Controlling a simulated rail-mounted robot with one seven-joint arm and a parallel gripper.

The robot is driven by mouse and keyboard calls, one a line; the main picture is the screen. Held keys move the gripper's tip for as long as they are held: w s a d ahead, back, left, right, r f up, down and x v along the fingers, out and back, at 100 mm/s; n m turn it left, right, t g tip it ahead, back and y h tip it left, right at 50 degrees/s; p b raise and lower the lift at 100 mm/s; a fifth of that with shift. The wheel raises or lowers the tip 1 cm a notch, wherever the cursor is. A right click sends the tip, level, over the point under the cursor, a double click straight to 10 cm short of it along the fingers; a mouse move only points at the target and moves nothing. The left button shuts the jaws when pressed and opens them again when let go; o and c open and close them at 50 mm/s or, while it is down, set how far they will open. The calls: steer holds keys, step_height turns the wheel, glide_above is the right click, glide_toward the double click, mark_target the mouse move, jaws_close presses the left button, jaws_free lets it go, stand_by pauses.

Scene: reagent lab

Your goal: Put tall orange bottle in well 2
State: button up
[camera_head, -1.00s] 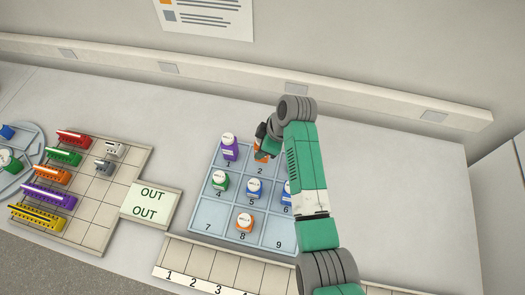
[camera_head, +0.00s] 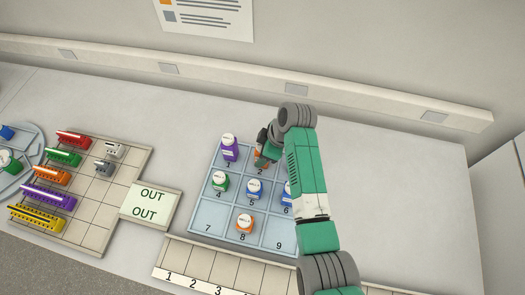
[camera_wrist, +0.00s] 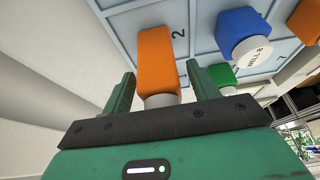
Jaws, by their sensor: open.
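The tall orange bottle (camera_wrist: 157,60) is in the wrist view, between the two fingers of my open gripper (camera_wrist: 162,85). A gap shows on the right side of the bottle; the left finger is close to it. Its pale cap (camera_wrist: 161,100) points toward my palm. The printed number 2 is beside the bottle, and it appears to stand upright in well 2 of the blue rack (camera_head: 208,212). In the head view the bottle (camera_head: 261,155) is mostly hidden behind my gripper (camera_head: 267,158); its base is not visible.
The rack also holds a purple bottle (camera_head: 230,150), a green bottle (camera_head: 220,182), blue bottles (camera_head: 254,188) and another orange bottle (camera_head: 244,222). Wells 7 and 9 look empty. A numbered strip (camera_head: 215,265) lies in front, an OUT tray (camera_head: 150,205) left.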

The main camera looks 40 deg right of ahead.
steer(key=p+v, duration=0.1)
steer(key=v, duration=1)
steer(key=shift+d, duration=0.1)
steer(key=w+a+r+m+t+h, duration=0.1)
steer(key=w+a+r+t+h, duration=0.15)
steer(key=w+a+r, duration=0.5)
steer(key=w+a+r+m+t+h, duration=0.1)
steer(key=w+a+r+t, duration=0.25)
steer(key=r, duration=0.65)
steer(key=a+r+m+t+h, duration=0.1)
steer(key=a+r+t, duration=0.35)
steer(key=r, duration=0.35)
steer(key=a+r+m+t, duration=0.1)
steer(key=a+r+t, duration=0.2)
steer(key=a+r, duration=0.4)
steer(key=s+a+r+m+t+y, duration=0.1)
steer(key=s+a+r+t, duration=0.3)
steer(key=s+r, duration=0.3)
steer(key=s+a+r+m+t+y, duration=0.1)
steer(key=s+a+r+t, duration=0.2)
steer(key=s+a+r, duration=0.4)
step_height(320, 180, up, 4)
steer(key=shift+s+a+r+t, duration=0.1)
steer(key=shift+s+a+t, duration=0.1)
steer(key=shift+t, duration=0.15)
